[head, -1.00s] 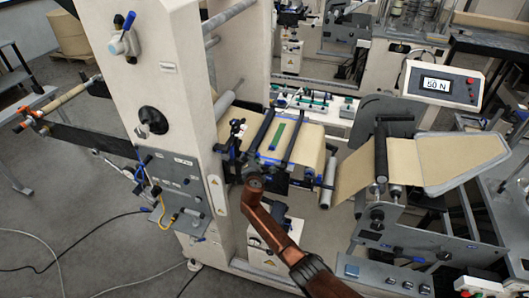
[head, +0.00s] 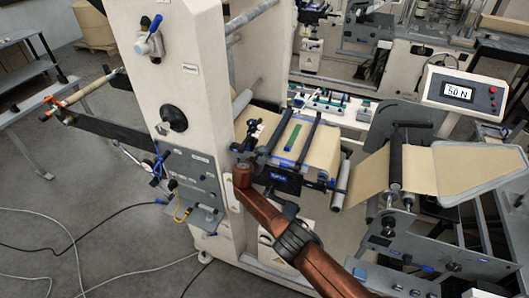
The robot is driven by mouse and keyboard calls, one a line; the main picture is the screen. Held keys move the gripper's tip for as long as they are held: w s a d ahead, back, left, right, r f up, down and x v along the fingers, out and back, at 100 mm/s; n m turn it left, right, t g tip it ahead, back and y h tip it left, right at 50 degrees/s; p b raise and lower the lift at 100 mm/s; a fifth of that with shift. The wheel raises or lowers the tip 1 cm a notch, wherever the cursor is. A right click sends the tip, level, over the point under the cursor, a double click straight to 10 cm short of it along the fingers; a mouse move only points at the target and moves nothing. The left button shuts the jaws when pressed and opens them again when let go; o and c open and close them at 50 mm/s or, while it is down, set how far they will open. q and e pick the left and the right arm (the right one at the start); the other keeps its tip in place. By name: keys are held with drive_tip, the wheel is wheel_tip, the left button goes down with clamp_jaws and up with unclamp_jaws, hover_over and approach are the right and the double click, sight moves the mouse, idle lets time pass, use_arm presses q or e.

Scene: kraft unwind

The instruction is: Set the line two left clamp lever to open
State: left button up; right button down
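A kraft splice table (head: 322,148) with a green strip stands in the middle of the head view. A dark left clamp bar (head: 274,133) and a dark right clamp bar (head: 302,138) cross it. Small blue-tipped parts show near the bars' ends; I cannot tell which is the line two left clamp lever or how it is set. My copper-brown arm (head: 325,265) comes in from the lower right, and its visible end is in front of the table's near left corner. No gripper fingers show, and I cannot see any contact.
A tall pale machine column (head: 211,60) stands left of the table, with a blue-handled valve (head: 154,25) and a black knob (head: 172,118). A "50 N" display (head: 459,92) is at the right. A second machine stands behind. Cables lie on the floor.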

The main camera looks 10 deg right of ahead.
drive_tip(key=shift+a+f, duration=0.1)
use_arm(q)
drive_tip(key=shift+w, duration=0.3)
drive_tip(key=shift+s, duration=0.15)
use_arm(e)
drive_tip(key=c, duration=2.2)
unclamp_jaws()
use_arm(q)
drive_tip(key=shift+s, duration=0.15)
use_arm(e)
drive_tip(key=shift+o, duration=0.2)
drive_tip(key=shift+a, duration=0.1)
use_arm(q)
drive_tip(key=shift+s+a, duration=0.1)
